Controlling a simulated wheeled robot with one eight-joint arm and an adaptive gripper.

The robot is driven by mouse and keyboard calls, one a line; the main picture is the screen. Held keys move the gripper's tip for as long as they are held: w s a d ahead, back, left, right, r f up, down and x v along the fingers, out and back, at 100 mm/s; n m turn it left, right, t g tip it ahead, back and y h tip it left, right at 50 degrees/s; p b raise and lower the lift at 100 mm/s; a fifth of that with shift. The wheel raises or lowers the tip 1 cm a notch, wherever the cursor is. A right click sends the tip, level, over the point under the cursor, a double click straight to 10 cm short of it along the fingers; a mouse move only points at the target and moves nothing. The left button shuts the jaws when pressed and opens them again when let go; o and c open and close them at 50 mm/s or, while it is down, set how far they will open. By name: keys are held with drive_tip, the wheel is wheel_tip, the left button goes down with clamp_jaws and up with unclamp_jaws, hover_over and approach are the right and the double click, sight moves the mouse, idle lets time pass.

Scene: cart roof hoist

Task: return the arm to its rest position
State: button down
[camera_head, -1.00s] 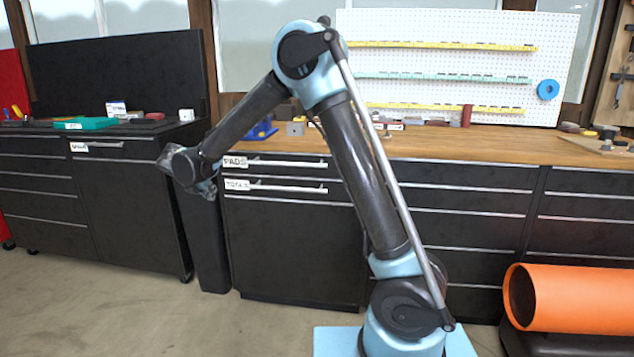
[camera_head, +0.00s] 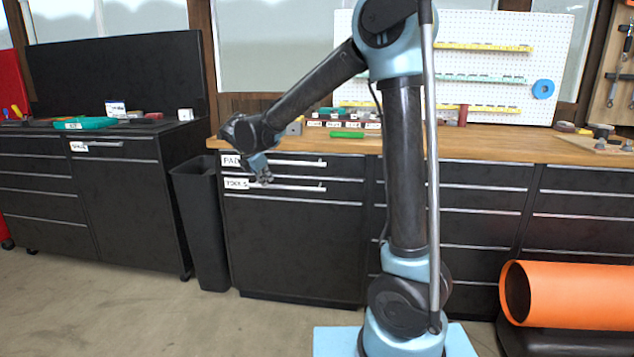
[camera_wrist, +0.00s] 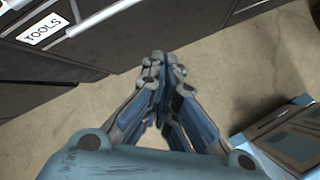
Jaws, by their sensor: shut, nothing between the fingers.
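My gripper (camera_head: 263,178) hangs from the wrist in front of the drawers labelled PADS and TOOLS, pointing down. In the wrist view my gripper (camera_wrist: 162,72) has its fingers together, with nothing between them and bare floor beyond. My upper arm stands nearly upright, and the forearm slopes down to the left from the elbow at the top of the head view.
A wooden-topped workbench (camera_head: 480,148) with drawers runs behind my arm. The TOOLS drawer (camera_wrist: 45,28) is at upper left in the wrist view. A black bin (camera_head: 200,225) stands left of the bench. An orange roll (camera_head: 575,295) lies at right. The floor (camera_head: 120,310) at front left is clear.

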drive_tip(key=s+d+m+g, duration=0.1)
drive_tip(key=s+d+m, duration=0.3)
drive_tip(key=d, duration=0.5)
drive_tip(key=s+d+m+g, duration=0.1)
drive_tip(key=s+d+m, duration=0.3)
drive_tip(key=d, duration=0.5)
drive_tip(key=s+d+m+g, duration=0.1)
drive_tip(key=s+d+m, duration=0.3)
drive_tip(key=d, duration=0.5)
drive_tip(key=s+d+f+m, duration=0.3)
drive_tip(key=s+m, duration=0.1)
drive_tip(key=s, duration=0.3)
drive_tip(key=s+d+f+m+g+y, duration=0.1)
drive_tip(key=s+d+f+m, duration=0.3)
drive_tip(key=s+m, duration=0.1)
drive_tip(key=s+d+f+m+y, duration=0.1)
drive_tip(key=s+d+f+m, duration=0.2)
drive_tip(key=s, duration=0.5)
drive_tip(key=shift+s+d+f+m+g, duration=0.15)
drive_tip(key=shift+s+f+m+g, duration=0.3)
drive_tip(key=shift+m, duration=0.75)
drive_tip(key=shift+w+f, duration=0.1)
